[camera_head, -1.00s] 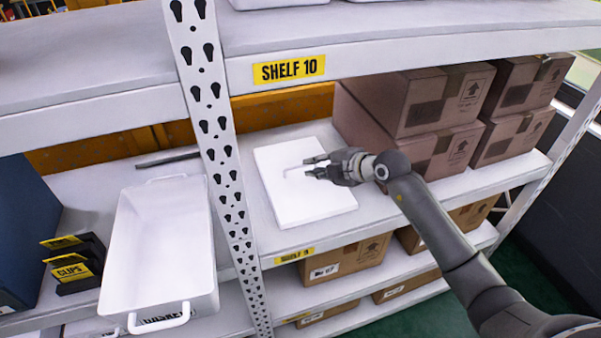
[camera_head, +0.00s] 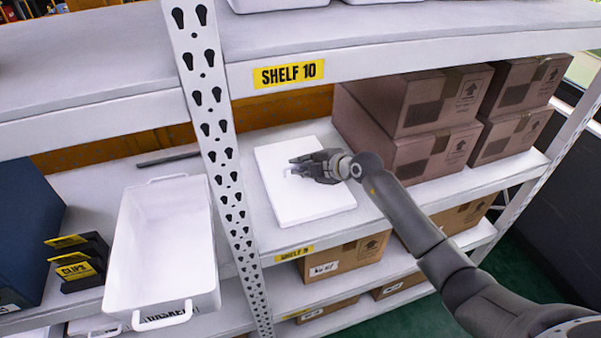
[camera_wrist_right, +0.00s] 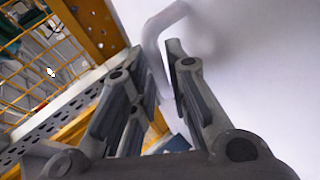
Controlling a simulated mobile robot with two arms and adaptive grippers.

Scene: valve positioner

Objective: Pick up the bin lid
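The white bin lid (camera_head: 314,207) lies flat on the shelf to the right of the perforated upright. Its handle is mostly covered by my right gripper (camera_head: 291,169) in the head view. In the right wrist view the pale bent handle (camera_wrist_right: 153,50) rises between the two fingertips of my right gripper (camera_wrist_right: 156,62), close to both. The fingers look open around it; contact is not clear. The lid's white surface (camera_wrist_right: 255,60) fills the right of that view. My left gripper does not show.
A white open bin (camera_head: 160,240) stands left of the upright (camera_head: 222,150). Brown boxes (camera_head: 415,150) stand close behind and right of the lid. The upper shelf edge (camera_head: 400,58) runs above. A black clips holder (camera_head: 78,262) sits at far left.

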